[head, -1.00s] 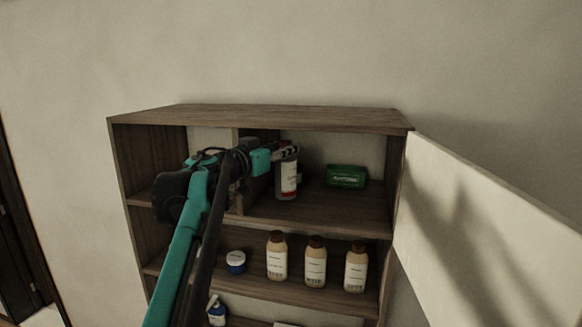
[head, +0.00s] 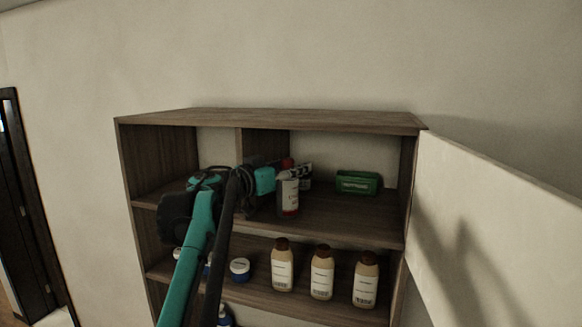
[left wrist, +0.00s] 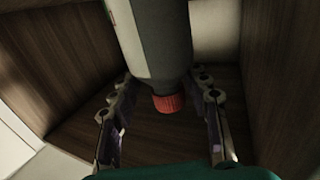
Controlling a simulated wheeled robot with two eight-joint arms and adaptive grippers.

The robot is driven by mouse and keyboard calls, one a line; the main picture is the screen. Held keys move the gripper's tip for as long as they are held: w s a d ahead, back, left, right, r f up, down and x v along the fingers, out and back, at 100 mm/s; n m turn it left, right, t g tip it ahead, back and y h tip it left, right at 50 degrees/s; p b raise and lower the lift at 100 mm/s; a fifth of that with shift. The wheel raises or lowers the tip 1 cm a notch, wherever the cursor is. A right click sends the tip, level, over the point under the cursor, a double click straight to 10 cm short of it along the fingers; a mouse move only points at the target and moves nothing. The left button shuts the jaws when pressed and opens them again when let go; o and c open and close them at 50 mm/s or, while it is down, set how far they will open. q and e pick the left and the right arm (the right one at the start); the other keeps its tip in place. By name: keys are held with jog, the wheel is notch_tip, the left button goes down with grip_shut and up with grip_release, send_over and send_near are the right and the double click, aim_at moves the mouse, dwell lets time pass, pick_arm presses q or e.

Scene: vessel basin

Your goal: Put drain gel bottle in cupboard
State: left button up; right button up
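The drain gel bottle, grey-white with a red cap, is the bottle (head: 290,196) upright in the upper right compartment of the wooden cupboard (head: 270,121), near its front edge. Its base appears to be on the shelf, though contact is hard to tell. My left gripper (head: 290,174) is at the bottle's upper part. In the left wrist view the bottle (left wrist: 158,40) and its cap lie between the spread fingers (left wrist: 162,80), with gaps visible on both sides. My right gripper is not in view.
A green box (head: 357,183) stands right of the bottle on the same shelf. Several brown-capped bottles (head: 322,272) and a blue-and-white jar (head: 240,268) stand on the shelf below. The white door (head: 490,230) is open at right. Shelf space between bottle and green box is clear.

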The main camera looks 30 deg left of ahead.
pick_arm(q)
jog(key=shift+d, duration=0.1)
jog(key=shift+s+r, duration=0.1)
jog(key=shift+r, duration=0.05)
jog(key=s+a+b, duration=0.2)
jog(key=s, duration=1)
jog(key=shift+a, duration=0.15)
jog(key=shift+r, duration=0.1)
